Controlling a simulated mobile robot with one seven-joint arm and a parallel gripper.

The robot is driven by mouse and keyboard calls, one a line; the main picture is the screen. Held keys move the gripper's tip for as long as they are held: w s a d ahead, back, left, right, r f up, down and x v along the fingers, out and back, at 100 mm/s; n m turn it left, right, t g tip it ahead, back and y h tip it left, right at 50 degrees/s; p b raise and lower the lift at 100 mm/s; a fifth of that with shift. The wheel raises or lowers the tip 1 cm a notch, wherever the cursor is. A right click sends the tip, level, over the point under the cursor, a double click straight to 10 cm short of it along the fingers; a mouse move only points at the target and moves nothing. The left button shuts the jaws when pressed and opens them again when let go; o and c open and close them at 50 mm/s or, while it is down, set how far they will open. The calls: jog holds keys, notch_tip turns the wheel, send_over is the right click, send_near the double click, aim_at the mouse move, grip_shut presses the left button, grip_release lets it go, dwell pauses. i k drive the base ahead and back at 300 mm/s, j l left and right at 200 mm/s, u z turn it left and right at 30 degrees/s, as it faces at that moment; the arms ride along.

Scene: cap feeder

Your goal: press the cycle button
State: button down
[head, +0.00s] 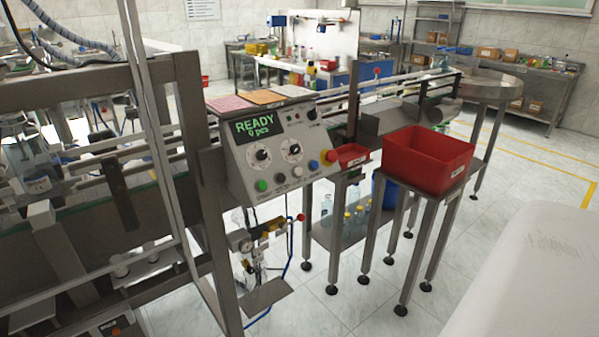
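A grey control box (272,151) is mounted on the metal frame of the machine, left of the middle in the head view. Its display (259,127) reads "READY" and "0 pcs" in green. A row of buttons runs along its lower front: a green button (262,186), a dark grey one (280,178), a pale one (297,172), a blue one (313,165) and a red mushroom button (329,156) on yellow. Their labels are too small to read, so I cannot tell which is the cycle button. Two dials sit above the row. My gripper is not in view.
A large red bin (430,158) stands on a metal stand right of the panel. A small red tray (351,155) sits between them. Metal frame posts (208,200) and a valve assembly (250,240) are left of and below the panel. Tiled floor (345,300) is open in front.

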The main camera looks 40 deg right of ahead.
aim_at(298, 171)
jog(key=z, duration=1.85)
jog(key=i+l, duration=0.5)
jog(key=l, duration=0.2)
